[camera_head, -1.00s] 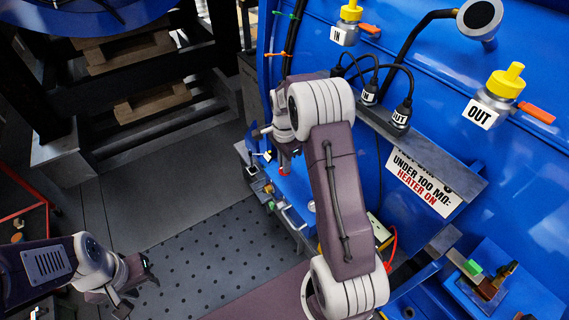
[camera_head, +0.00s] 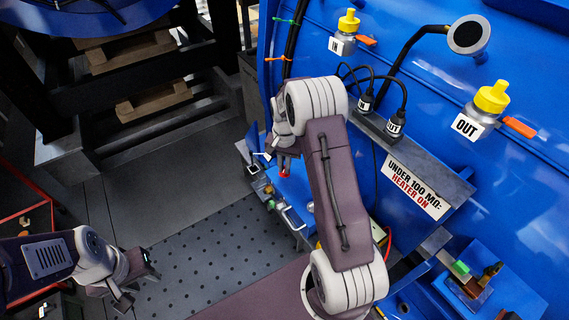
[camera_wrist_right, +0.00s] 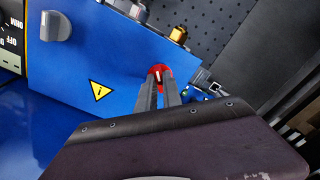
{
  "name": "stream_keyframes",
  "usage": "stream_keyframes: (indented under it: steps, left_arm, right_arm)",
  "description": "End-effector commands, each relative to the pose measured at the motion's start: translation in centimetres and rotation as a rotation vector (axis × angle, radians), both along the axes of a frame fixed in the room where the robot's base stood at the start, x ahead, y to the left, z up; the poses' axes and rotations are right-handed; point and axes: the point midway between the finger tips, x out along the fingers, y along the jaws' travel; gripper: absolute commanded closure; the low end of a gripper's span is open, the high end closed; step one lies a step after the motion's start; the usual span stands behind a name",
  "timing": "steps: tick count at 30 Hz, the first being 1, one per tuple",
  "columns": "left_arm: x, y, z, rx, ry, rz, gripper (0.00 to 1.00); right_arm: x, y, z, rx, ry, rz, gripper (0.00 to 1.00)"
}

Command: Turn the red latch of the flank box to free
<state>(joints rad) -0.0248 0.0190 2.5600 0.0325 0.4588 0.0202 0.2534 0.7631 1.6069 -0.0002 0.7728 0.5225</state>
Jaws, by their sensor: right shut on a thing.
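The flank box is a blue box whose face (camera_wrist_right: 70,75) fills the upper left of the right wrist view. In the head view its blue top (camera_head: 296,193) is partly hidden by my right arm. The red latch (camera_wrist_right: 160,71) is a round red knob with a white mark, near the box's edge. It is a small red spot in the head view (camera_head: 285,174). My right gripper (camera_wrist_right: 159,84) is shut on the red latch, with its fingers on either side. My left gripper (camera_head: 142,282) is open and empty over the floor at lower left.
A grey knob (camera_wrist_right: 55,26) and a yellow warning triangle (camera_wrist_right: 100,90) are on the box face. A brass fitting (camera_wrist_right: 178,35) is beyond the latch. The large blue housing (camera_head: 440,70) rises behind my right arm. Perforated dark floor (camera_head: 200,250) lies between my arms.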

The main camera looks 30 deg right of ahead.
Motion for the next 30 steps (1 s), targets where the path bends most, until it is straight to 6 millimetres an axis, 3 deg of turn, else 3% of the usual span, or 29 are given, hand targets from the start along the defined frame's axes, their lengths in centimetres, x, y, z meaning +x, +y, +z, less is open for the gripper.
stream_keyframes:
  steps: [18, 30]
  left_arm:
    - [0.0, 0.0, 2.3, 0.0, 0.0, 0.0, 0.64]
    - [0.0, 0.0, 2.8, 0.0, 0.0, 0.0, 0.64]
  right_arm:
    - [0.2, -0.1, 0.3, -0.002, -0.005, 0.567, 1.0]
    - [0.1, -0.1, 0.2, -0.001, -0.003, 0.802, 1.0]
